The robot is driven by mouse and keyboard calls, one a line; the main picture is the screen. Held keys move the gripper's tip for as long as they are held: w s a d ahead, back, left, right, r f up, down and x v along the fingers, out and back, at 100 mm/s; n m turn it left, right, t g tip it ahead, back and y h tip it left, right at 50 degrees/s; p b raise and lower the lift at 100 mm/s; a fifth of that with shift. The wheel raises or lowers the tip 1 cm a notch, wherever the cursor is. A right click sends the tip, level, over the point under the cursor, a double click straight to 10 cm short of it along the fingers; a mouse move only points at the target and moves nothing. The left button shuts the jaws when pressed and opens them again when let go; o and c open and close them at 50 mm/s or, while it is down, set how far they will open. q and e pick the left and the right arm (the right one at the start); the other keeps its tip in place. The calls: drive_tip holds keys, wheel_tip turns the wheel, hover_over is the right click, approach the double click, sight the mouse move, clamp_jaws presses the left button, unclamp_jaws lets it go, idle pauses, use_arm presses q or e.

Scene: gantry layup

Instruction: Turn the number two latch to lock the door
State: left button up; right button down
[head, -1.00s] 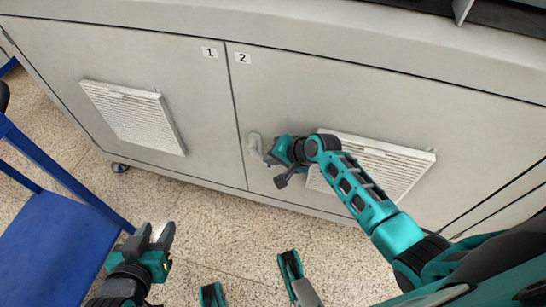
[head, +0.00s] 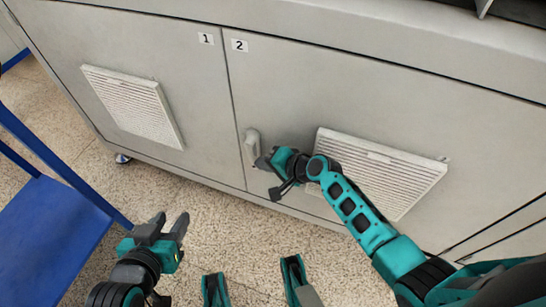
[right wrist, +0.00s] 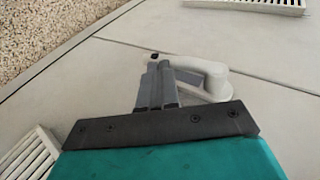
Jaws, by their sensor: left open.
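The number two door (head: 300,90) is the right-hand panel of a grey cabinet and lies flush with its neighbour. Its pale grey latch (head: 252,143) sits by the seam, with its handle pointing down. My right gripper (head: 264,161) is at the handle's lower end. In the right wrist view, its fingers (right wrist: 157,84) are close together and overlap the end of the latch handle (right wrist: 204,74); I cannot tell whether they touch it. My left gripper (head: 165,226) is open and empty, low in front of the cabinet.
The number one door (head: 125,45) is to the left, with a white vent (head: 133,105). Another vent (head: 385,170) is right of the latch, partly behind my right arm. A blue cart (head: 50,240) stands at the left. The speckled floor (head: 215,215) before the cabinet shows free room.

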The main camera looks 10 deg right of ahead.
use_arm(q)
drive_tip(key=shift+a+f, duration=0.1)
drive_tip(key=shift+f, duration=0.15)
use_arm(e)
drive_tip(key=shift+w+a+f, duration=0.3)
drive_tip(key=shift+a+f, duration=0.25)
use_arm(q)
drive_tip(key=shift+r, duration=0.1)
use_arm(e)
drive_tip(key=shift+f, duration=0.1)
